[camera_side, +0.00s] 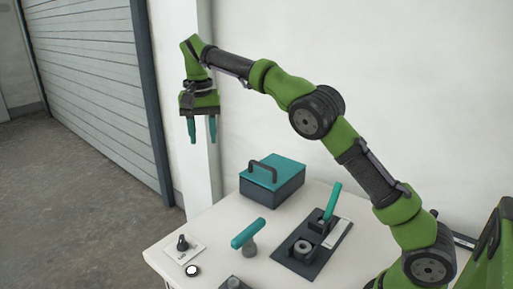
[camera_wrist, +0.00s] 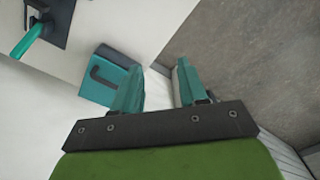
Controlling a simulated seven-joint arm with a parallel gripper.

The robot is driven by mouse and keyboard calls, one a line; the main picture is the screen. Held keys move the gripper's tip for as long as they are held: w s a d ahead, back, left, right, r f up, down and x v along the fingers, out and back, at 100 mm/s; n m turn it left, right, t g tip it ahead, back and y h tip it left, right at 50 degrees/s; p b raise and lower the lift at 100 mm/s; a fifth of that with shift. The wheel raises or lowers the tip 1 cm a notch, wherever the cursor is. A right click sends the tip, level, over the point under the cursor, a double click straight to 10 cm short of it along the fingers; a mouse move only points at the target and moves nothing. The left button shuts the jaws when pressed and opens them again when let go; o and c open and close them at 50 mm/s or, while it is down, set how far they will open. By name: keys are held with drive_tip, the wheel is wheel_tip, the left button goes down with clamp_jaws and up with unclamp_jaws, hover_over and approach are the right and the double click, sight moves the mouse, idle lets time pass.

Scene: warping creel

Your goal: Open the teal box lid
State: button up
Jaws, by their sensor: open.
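The box (camera_side: 275,192) is dark grey-blue with a teal lid (camera_side: 285,167), and it stands at the back of the white table. The lid is shut and carries a dark arched handle (camera_side: 262,165). In the wrist view the teal lid (camera_wrist: 113,92) and its handle (camera_wrist: 98,72) show left of my fingers, and part of the box is hidden behind the left finger. My gripper (camera_side: 203,130) is open and empty, with teal fingers pointing down. It hangs well above the table and to the left of the box. It also shows in the wrist view (camera_wrist: 158,85).
A dark plate (camera_side: 312,250) with a teal-handled lever (camera_side: 332,203) is right of the box. A teal T-handle (camera_side: 248,233), a dark knob (camera_side: 183,243) and a round button (camera_side: 192,270) are nearer the front. A wall stands behind the white table (camera_side: 205,222).

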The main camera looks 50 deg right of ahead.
drive_tip(key=shift+a+f, duration=0.15)
drive_tip(key=shift+a, duration=0.9)
